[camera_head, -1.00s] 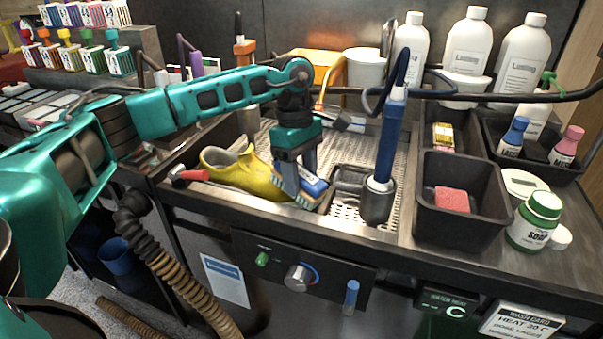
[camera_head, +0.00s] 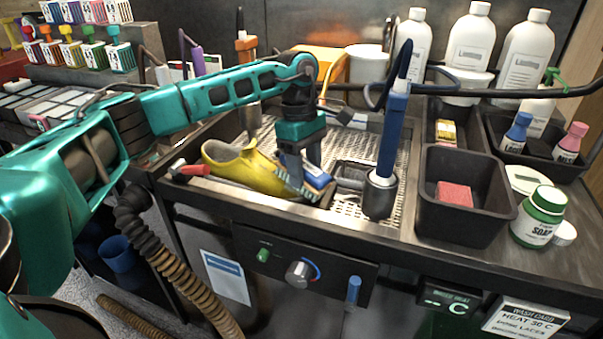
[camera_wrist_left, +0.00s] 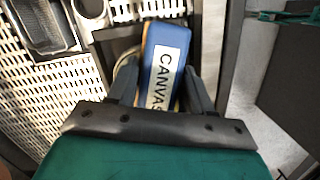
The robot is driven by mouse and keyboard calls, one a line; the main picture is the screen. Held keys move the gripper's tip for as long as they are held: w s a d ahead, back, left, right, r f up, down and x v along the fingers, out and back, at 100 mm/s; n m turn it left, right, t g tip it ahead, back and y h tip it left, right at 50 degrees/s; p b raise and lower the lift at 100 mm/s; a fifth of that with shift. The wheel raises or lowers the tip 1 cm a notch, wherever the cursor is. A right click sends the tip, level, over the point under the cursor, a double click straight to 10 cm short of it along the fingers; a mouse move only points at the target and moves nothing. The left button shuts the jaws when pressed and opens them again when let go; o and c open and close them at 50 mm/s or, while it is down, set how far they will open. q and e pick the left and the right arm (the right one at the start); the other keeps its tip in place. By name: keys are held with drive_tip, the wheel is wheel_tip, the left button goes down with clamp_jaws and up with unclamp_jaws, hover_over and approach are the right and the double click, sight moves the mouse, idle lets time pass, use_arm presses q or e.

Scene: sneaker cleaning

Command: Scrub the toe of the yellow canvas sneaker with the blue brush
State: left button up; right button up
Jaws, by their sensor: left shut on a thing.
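The yellow canvas sneaker (camera_head: 240,167) lies in the metal sink tray, its toe pointing right toward my left gripper (camera_head: 303,178). My left gripper points down and is shut on the blue brush (camera_head: 319,177). The brush's pale bristles face the sneaker's toe end and appear against it; exact contact is hard to tell. In the left wrist view the blue brush (camera_wrist_left: 165,62), labelled CANVAS, sits between the two fingers (camera_wrist_left: 158,90). My right gripper is not in view.
A dark blue handled tool stands in a black holder (camera_head: 379,197) just right of the brush. A red-handled tool (camera_head: 190,171) lies at the sneaker's left. A black bin (camera_head: 465,215) with a pink sponge (camera_head: 454,193) and a green soap jar (camera_head: 538,215) stand farther right.

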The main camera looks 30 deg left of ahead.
use_arm(q)
drive_tip(key=shift+w+a+f+b, duration=0.15)
drive_tip(key=shift+w+a, duration=0.15)
drive_tip(key=shift+w, duration=0.65)
drive_tip(key=shift+w+a+r+b, duration=0.1)
drive_tip(key=shift+w+a, duration=0.15)
drive_tip(key=shift+w, duration=0.75)
drive_tip(key=shift+w+a+f+b, duration=0.15)
drive_tip(key=shift+w+a, duration=0.15)
drive_tip(key=shift+w, duration=0.65)
drive_tip(key=shift+r+p, duration=0.2)
drive_tip(key=shift+p, duration=0.1)
drive_tip(key=shift+s+d+p, duration=0.1)
drive_tip(key=shift+s+p, duration=0.25)
drive_tip(key=shift+s, duration=0.05)
drive_tip(key=shift+s+d+p, duration=0.15)
drive_tip(key=shift+s+p, duration=0.25)
drive_tip(key=shift+s, duration=0.4)
drive_tip(key=shift+s+d+f+p, duration=0.1)
drive_tip(key=shift+s+d+p, duration=0.05)
drive_tip(key=shift+s, duration=0.3)
drive_tip(key=shift+s+d+f+p, duration=0.1)
drive_tip(key=shift+s+p, duration=0.05)
drive_tip(key=shift+s, duration=0.25)
drive_tip(key=shift+s+d+r+p, duration=0.1)
drive_tip(key=shift+s+d+p, duration=0.1)
drive_tip(key=shift+s+p, duration=0.6)
drive_tip(key=shift+s+d, duration=0.25)
drive_tip(key=shift+s, duration=0.8)
